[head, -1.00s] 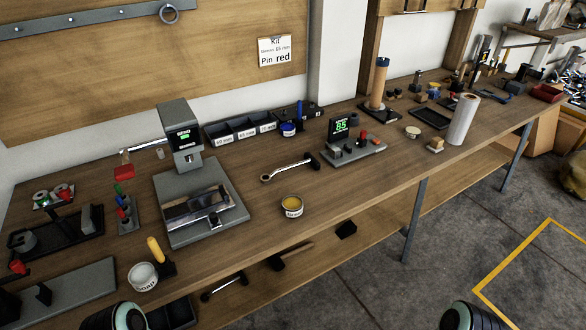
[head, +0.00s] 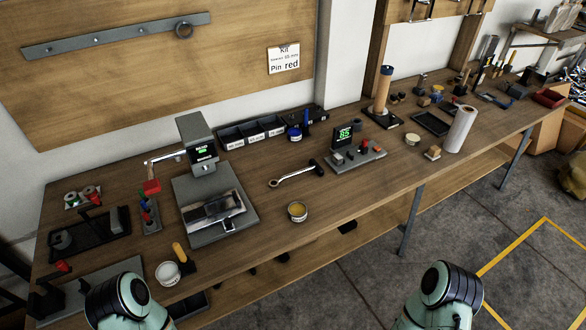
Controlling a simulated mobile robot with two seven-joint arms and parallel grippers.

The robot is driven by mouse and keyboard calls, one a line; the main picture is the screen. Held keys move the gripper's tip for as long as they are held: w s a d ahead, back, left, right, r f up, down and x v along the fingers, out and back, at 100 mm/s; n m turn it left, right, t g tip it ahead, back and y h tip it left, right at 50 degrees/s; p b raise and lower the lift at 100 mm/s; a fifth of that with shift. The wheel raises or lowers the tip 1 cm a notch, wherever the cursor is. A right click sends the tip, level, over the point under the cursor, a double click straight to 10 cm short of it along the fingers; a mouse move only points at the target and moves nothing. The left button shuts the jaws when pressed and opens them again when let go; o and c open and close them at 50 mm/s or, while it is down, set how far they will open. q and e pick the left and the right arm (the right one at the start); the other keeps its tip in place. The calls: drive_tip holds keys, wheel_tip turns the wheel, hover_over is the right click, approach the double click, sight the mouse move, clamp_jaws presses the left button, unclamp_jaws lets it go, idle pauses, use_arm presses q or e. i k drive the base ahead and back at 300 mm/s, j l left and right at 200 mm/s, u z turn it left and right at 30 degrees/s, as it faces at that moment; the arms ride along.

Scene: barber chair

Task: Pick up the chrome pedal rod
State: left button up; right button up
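A chrome rod (head: 292,178) with a ring at its left end and a dark block at its right end lies on the workbench, right of the grey press-like device; it looks like the pedal rod. Nothing touches it. Rounded green-and-black parts of my two arms show at the bottom edge, one at left and one at right. Neither gripper's fingers are in view.
The grey device (head: 197,145) with a red-tipped lever stands left of the rod. A yellow-topped tin (head: 297,212) sits in front, a display stand (head: 343,138) to the right, and dark bins (head: 250,132) behind. Bare wood surrounds the rod.

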sight(314, 166)
drive_tip(key=l+u, duration=0.15)
drive_tip(key=u, duration=0.3)
drive_tip(key=l+u, duration=0.15)
drive_tip(key=u, duration=0.25)
drive_tip(key=l+u, duration=0.2)
drive_tip(key=u, duration=0.25)
drive_tip(key=l+u, duration=0.3)
drive_tip(key=l, duration=0.2)
drive_tip(key=k+l+u, duration=0.15)
drive_tip(key=l+u, duration=0.15)
drive_tip(key=l, duration=0.2)
